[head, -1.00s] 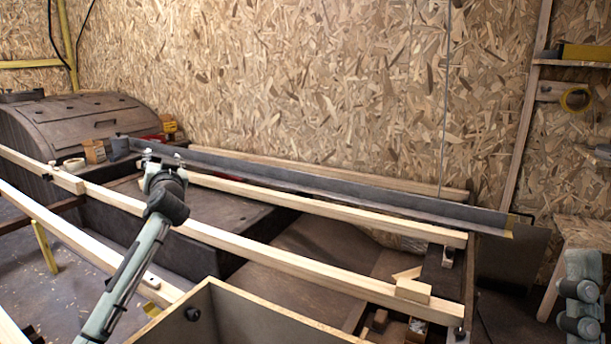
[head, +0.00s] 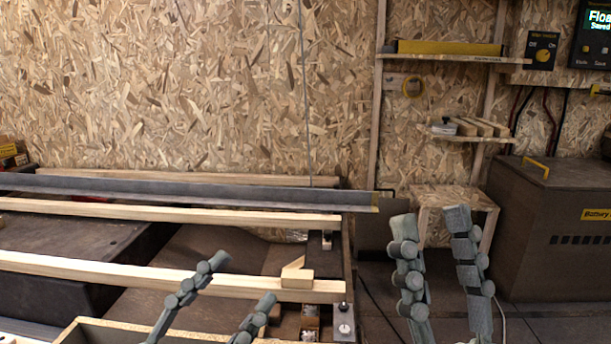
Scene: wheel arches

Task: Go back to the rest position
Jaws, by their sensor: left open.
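My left gripper (head: 244,282) shows at the bottom, left of centre, in the head view. Its two grey fingers stand apart with nothing between them, in front of the near wooden beam and the wooden box. My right gripper (head: 430,222) shows at the bottom, right of centre. The lower parts of both are cut off by the picture's bottom edge.
A near wooden beam (head: 95,272) with a small wood block (head: 297,281) on it crosses the left half. Behind lie another beam (head: 150,211) and a long grey metal angle (head: 180,192). A battery cabinet (head: 560,230) stands right, near a small wooden stand (head: 455,195).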

